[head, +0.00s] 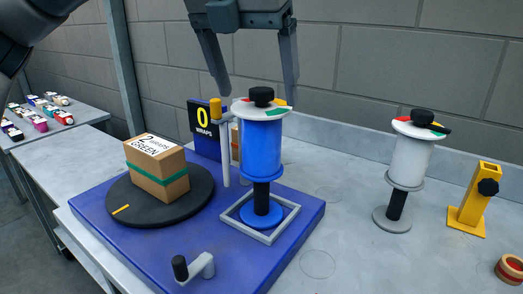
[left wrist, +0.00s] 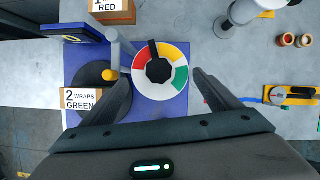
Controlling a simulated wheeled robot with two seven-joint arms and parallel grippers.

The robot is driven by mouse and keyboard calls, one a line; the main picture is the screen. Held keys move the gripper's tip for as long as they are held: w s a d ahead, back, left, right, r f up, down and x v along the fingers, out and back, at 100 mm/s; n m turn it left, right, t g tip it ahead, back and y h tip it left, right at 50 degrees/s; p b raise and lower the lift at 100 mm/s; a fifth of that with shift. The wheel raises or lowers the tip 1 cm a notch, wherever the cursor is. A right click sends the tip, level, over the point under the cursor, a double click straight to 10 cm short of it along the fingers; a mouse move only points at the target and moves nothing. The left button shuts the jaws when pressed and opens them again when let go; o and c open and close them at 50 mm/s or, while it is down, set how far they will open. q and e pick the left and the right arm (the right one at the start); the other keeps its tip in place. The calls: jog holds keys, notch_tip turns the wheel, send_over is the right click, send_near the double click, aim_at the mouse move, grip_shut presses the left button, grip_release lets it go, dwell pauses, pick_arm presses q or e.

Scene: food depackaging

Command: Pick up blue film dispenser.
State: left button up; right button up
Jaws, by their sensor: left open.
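The blue film dispenser (head: 261,148) stands upright on a blue base board, inside a grey square frame. It has a white top disc with coloured segments and a black knob, which show from above in the left wrist view (left wrist: 161,72). My left gripper (head: 258,84) is open above it, with its two fingers spread to either side of the knob in the head view. In the left wrist view the dispenser top lies ahead of and between the open fingers, apart from them. My right gripper is not in view.
A cardboard box (head: 157,167) with a green band sits on a black turntable (head: 124,208). A post with a yellow cap (head: 216,110) stands close left of the dispenser. A clear film dispenser (head: 408,158) and yellow stand (head: 474,200) are to the right.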

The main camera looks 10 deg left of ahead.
aim_at(259, 102)
pick_arm(q)
jog(key=shift+f, duration=0.25)
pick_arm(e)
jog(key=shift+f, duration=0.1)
pick_arm(q)
jog(key=shift+w+d+f, duration=0.1)
jog(key=shift+w+f, duration=0.1)
jog(key=shift+f, duration=0.2)
jog(key=x, duration=0.4)
jog(key=shift+w+f+p, duration=0.2)
jog(key=shift+f+p, duration=0.1)
jog(key=shift+f, duration=0.15)
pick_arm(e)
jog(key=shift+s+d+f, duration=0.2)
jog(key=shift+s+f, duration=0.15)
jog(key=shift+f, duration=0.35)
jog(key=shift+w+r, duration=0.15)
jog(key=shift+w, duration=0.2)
